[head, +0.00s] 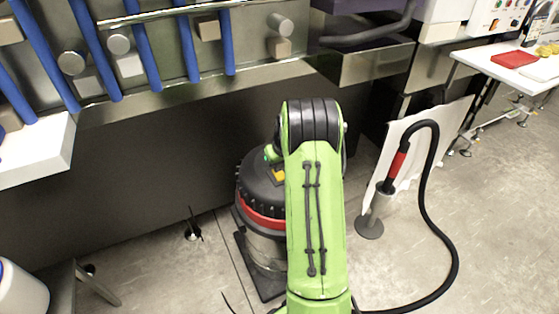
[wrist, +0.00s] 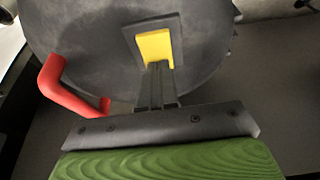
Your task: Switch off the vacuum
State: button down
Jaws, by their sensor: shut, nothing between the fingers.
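The vacuum (head: 262,222) stands on the floor, partly hidden behind my green arm in the head view. It has a dark lid, a red band and a metal drum. A yellow rocker switch (wrist: 156,48) in a dark frame sits on the dark lid (wrist: 90,45) in the wrist view. The switch also shows as a small yellow patch (head: 279,175) beside my arm in the head view. My gripper (wrist: 156,68) is shut and empty, its fingertips at the lower edge of the switch. I cannot tell whether they touch it.
A red handle (wrist: 70,90) rises from the lid to the left of my fingers. A black hose (head: 455,245) loops over the floor at right to a stand with a red grip (head: 397,165). A dark machine panel (head: 140,165) stands behind the vacuum.

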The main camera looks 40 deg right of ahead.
aim_at(280, 177)
jog(key=shift+f+p, duration=0.1)
jog(key=shift+p, duration=0.35)
jog(key=shift+g+p, duration=0.3)
jog(key=shift+p, duration=0.25)
jog(key=shift+w+f, duration=0.15)
jog(key=shift+f, duration=0.25)
jog(key=shift+s+a+f, duration=0.15)
jog(key=shift+s+a, duration=0.05)
jog(key=shift+s, duration=0.35)
jog(key=shift+s+b, duration=0.35)
jog(key=shift+s, duration=0.05)
notch_tip(280, 177, up, 4)
jog(key=p, duration=0.3)
jog(key=shift+a, duration=0.15)
jog(key=d+p+v, duration=0.1)
jog(key=p+v, duration=0.1)
jog(key=v, duration=0.8)
jog(key=shift+s+a+r, duration=0.25)
jog(key=shift+s+a, duration=0.05)
jog(key=shift+a, duration=0.15)
